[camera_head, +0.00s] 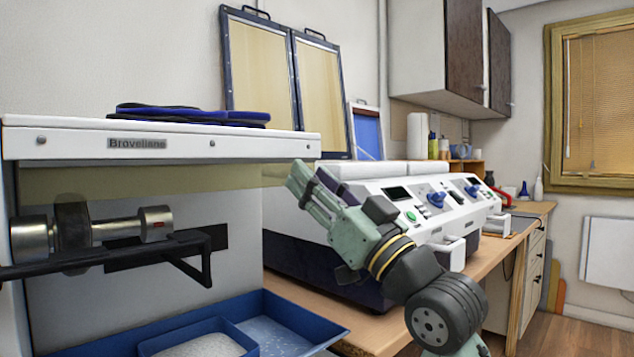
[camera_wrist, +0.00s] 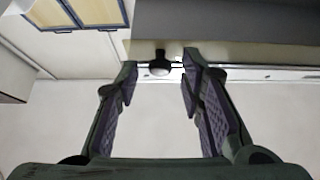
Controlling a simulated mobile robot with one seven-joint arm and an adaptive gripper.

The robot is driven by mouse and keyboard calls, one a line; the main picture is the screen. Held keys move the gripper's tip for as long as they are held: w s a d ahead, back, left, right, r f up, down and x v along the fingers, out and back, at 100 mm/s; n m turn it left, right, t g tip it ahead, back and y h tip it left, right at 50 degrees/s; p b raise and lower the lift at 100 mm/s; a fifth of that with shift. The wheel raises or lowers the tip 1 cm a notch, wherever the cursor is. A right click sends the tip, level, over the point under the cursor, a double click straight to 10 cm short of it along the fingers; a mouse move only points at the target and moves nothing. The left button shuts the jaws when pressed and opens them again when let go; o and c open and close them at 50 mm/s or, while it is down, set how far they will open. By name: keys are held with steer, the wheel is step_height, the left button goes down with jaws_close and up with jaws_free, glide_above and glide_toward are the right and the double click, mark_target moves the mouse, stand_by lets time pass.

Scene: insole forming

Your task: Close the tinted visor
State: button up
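The tinted visor (camera_head: 130,181) is a yellowish translucent strip below the white top of the Bravellans machine at the left in the head view. The grinding wheel and metal shaft are exposed under it. My gripper (camera_head: 298,186) is at the right end of the machine, near the visor's right end, pointing up and left. Its fingers are spread apart in the wrist view (camera_wrist: 160,75), with nothing clearly held. A small dark rounded part (camera_wrist: 159,66) shows between the fingertips; I cannot tell what it is or whether they touch it.
A black rail (camera_head: 100,258) runs before the wheel (camera_head: 72,225). A blue tray (camera_head: 290,318) lies below. Blue insoles (camera_head: 190,115) rest on the machine's white top (camera_head: 60,139). A white control unit (camera_head: 440,200) with knobs stands on the wooden bench behind my arm.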

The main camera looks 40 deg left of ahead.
steer(key=v, duration=1.2)
steer(key=shift+s, duration=0.1)
